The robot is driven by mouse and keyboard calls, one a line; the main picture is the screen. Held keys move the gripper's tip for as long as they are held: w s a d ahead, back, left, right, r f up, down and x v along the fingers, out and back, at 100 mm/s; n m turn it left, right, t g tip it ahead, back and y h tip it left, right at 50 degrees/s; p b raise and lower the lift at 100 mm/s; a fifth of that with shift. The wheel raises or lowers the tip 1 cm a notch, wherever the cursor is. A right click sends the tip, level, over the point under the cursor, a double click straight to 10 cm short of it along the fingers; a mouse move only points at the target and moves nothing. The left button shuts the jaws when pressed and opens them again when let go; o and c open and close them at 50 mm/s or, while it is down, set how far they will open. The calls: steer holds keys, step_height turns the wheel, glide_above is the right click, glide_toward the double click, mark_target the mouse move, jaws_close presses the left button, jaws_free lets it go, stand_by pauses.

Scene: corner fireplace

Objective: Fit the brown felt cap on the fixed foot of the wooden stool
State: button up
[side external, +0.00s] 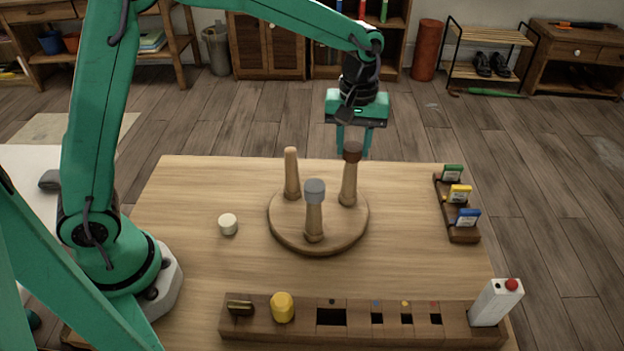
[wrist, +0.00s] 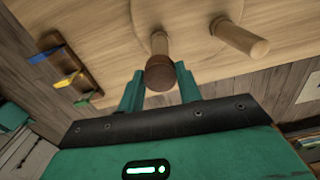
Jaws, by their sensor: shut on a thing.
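The wooden stool (side external: 275,228) lies upside down on the table with three legs up. The brown felt cap (side external: 352,150) is at the top of the right-hand leg (side external: 348,186), in line with it; I cannot tell how far it sits on. My gripper (side external: 353,150) is above that leg, pointing down, shut on the cap. In the wrist view the brown cap (wrist: 160,73) is between the two green fingers (wrist: 160,74), and the leg (wrist: 159,43) runs behind it. The front leg wears a grey cap (side external: 315,190). The left leg (side external: 291,172) is bare.
A cream cap (side external: 228,224) lies left of the stool. A wooden rack (side external: 350,335) along the front edge holds a yellow piece (side external: 282,307) and a white box with a red knob (side external: 496,302). A small rack (side external: 463,235) with coloured tags stands at the right.

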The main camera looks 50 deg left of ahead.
steer(key=shift+f, duration=0.5)
stand_by(0.4)
steer(key=o, duration=1)
steer(key=shift+c, duration=0.2)
steer(key=shift+r, duration=3.9)
